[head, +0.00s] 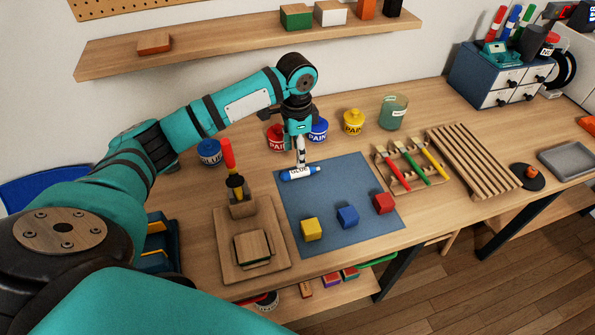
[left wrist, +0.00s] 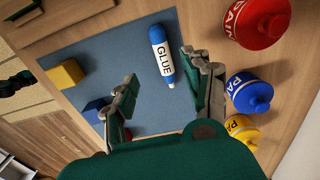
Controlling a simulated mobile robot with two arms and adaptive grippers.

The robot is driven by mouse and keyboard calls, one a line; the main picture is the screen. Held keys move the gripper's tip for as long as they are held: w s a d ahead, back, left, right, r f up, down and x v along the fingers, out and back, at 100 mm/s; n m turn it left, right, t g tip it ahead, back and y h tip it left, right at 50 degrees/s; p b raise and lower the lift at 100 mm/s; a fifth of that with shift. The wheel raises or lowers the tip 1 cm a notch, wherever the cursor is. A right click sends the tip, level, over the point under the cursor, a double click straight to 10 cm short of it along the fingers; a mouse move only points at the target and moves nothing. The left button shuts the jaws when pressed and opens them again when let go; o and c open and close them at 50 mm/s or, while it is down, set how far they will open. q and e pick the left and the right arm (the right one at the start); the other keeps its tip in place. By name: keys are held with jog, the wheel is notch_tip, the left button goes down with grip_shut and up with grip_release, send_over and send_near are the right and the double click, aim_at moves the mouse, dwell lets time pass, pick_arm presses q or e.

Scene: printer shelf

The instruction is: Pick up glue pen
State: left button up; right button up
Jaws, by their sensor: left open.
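The glue pen (head: 300,173) is a blue and white tube marked GLUE, lying on the blue mat (head: 345,188) near its far left corner. In the left wrist view the glue pen (left wrist: 162,56) lies ahead of my left gripper, between the lines of its fingers but beyond their tips. My left gripper (head: 300,158) is above the pen, pointing down, and hides little of it. In the left wrist view the gripper (left wrist: 160,76) is open with nothing between its fingers. My right gripper is not in view.
Red (head: 277,138), blue (head: 318,129) and yellow (head: 353,121) paint jars stand close behind the mat. Yellow (head: 311,229), blue (head: 348,216) and red (head: 384,203) cubes sit along its front. A wooden stand (head: 242,207) is left; a brush rack (head: 410,168) is right.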

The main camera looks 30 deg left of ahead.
aim_at(297, 170)
pick_arm(q)
notch_tip(297, 170, down, 3)
jog(key=shift+w+r, duration=0.1)
jog(key=shift+w, duration=0.05)
notch_tip(297, 170, down, 5)
jog(key=shift+w+f+p, duration=0.15)
jog(key=shift+p, duration=0.6)
grip_shut()
